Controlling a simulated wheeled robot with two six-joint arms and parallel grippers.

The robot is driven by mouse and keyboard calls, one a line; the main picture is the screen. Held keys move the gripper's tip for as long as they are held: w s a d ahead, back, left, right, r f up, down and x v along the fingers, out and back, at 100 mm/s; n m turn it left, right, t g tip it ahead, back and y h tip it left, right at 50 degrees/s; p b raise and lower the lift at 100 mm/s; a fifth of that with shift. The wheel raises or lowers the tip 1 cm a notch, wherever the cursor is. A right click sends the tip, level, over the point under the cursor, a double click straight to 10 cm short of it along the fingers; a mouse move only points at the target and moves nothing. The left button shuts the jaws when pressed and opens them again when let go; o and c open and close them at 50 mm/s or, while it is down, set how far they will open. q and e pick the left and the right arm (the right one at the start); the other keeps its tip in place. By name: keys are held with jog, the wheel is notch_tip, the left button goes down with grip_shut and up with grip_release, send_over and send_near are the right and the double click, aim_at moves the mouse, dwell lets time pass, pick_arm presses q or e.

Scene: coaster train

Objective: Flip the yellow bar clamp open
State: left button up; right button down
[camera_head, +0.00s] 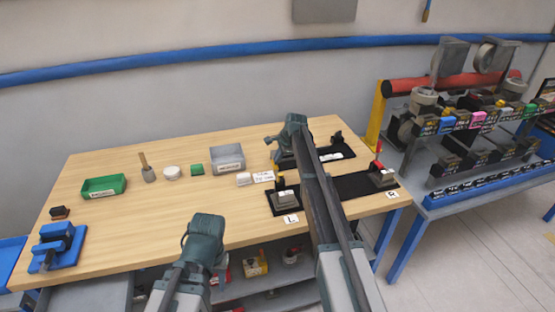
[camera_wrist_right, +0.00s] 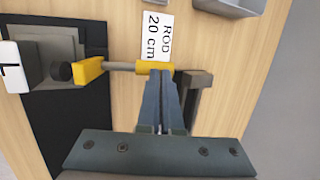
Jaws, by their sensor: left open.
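In the right wrist view, a yellow clamp piece (camera_wrist_right: 88,70) sits at one end of a grey rod (camera_wrist_right: 120,66), beside a black round knob. A second yellow piece (camera_wrist_right: 155,67) is at the rod's other end. My right gripper (camera_wrist_right: 162,76) has its fingers together, with tips overlapping the edge of that second piece; I cannot tell whether they touch it. In the head view my right gripper (camera_head: 292,123) is over the back of the table, and its arm hides part of the clamp area. My left gripper (camera_head: 207,222) is open and empty near the table's front edge.
The table (camera_head: 150,228) holds a green tray (camera_head: 103,186), a grey bin (camera_head: 227,158) and a blue vise-like fixture (camera_head: 60,245). Black mats with grey blocks (camera_head: 285,201) lie at right. A parts rack (camera_head: 480,140) stands beyond. The table's centre-left is mostly clear.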

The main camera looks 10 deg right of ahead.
jog(key=shift+w, duration=0.1)
jog(key=w+p+v, duration=0.1)
jog(key=p+v, duration=1.2)
jog(key=v, duration=0.1)
jog(key=shift+r, duration=0.2)
jog(key=s+a+f+n+g+b, duration=0.1)
jog(key=s+a+f+n+b, duration=0.15)
jog(key=s+a, duration=0.35)
jog(key=s+a+f+n+g+h+b, duration=0.1)
jog(key=s+a+f+n+b, duration=0.15)
jog(key=s+a+n, duration=0.4)
jog(key=s+a+f+n+g+b, duration=0.1)
jog(key=s+a+f, duration=0.2)
jog(key=s, duration=0.5)
jog(key=s+a+f+n+h+b, duration=0.1)
jog(key=s+n, duration=0.4)
jog(key=s, duration=0.5)
jog(key=s+a+f+n+g+h+b, duration=0.1)
jog(key=s+a+f+n+b, duration=0.3)
jog(key=s, duration=0.7)
jog(key=shift+s+f+n+h, duration=0.2)
jog(key=shift+n+h, duration=0.1)
jog(key=shift+n, duration=0.7)
